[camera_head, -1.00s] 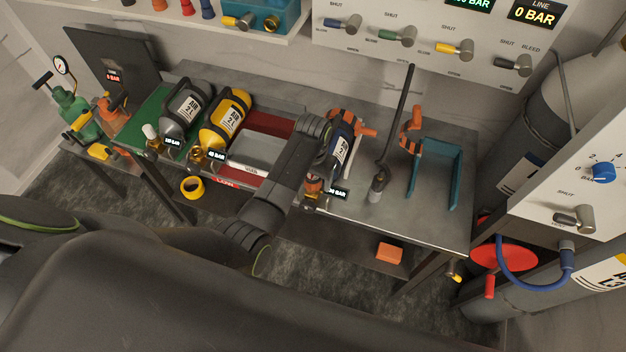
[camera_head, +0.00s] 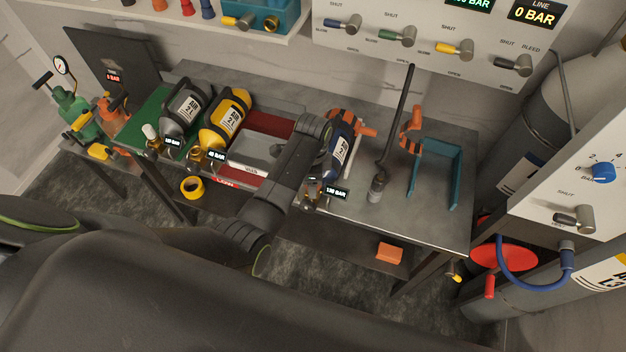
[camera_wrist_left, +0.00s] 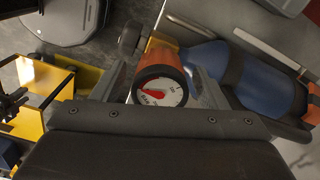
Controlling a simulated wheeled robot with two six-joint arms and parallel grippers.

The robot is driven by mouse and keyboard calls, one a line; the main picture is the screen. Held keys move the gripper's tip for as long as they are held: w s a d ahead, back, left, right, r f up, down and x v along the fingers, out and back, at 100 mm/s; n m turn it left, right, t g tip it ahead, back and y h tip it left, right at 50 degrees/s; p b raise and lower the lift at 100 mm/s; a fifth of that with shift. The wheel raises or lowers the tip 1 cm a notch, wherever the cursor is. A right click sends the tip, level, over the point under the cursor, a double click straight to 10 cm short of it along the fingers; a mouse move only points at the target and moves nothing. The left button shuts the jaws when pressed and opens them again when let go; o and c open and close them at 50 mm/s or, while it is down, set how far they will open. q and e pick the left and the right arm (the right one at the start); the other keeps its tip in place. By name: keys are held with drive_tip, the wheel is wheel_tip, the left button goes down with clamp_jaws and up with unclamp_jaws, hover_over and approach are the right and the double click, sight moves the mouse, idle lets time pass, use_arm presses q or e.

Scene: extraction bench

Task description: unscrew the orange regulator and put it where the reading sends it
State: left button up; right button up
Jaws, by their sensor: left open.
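The orange regulator (camera_wrist_left: 158,72) shows in the left wrist view with its round white dial and red needle facing the camera. It sits at the neck end of a blue cylinder (camera_wrist_left: 262,75), which also lies on the bench in the head view (camera_head: 341,146). My left gripper (camera_wrist_left: 162,84) is open, with one finger on each side of the regulator; I cannot tell if they touch it. In the head view a small display (camera_head: 337,192) beside the cylinder's valve end seems to read 130 BAR. My arm partly hides the cylinder there. My right gripper is not in view.
A black upright lever (camera_head: 396,120) and teal bracket (camera_head: 456,178) stand to the right.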

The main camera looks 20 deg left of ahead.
use_arm(q)
drive_tip(key=m, duration=0.6)
drive_tip(key=shift+m, duration=0.3)
drive_tip(key=c, duration=1.1)
drive_tip(key=n, duration=1.3)
drive_tip(key=shift+n, duration=0.3)
drive_tip(key=n, duration=0.6)
drive_tip(key=shift+n, duration=0.3)
drive_tip(key=n, duration=0.7)
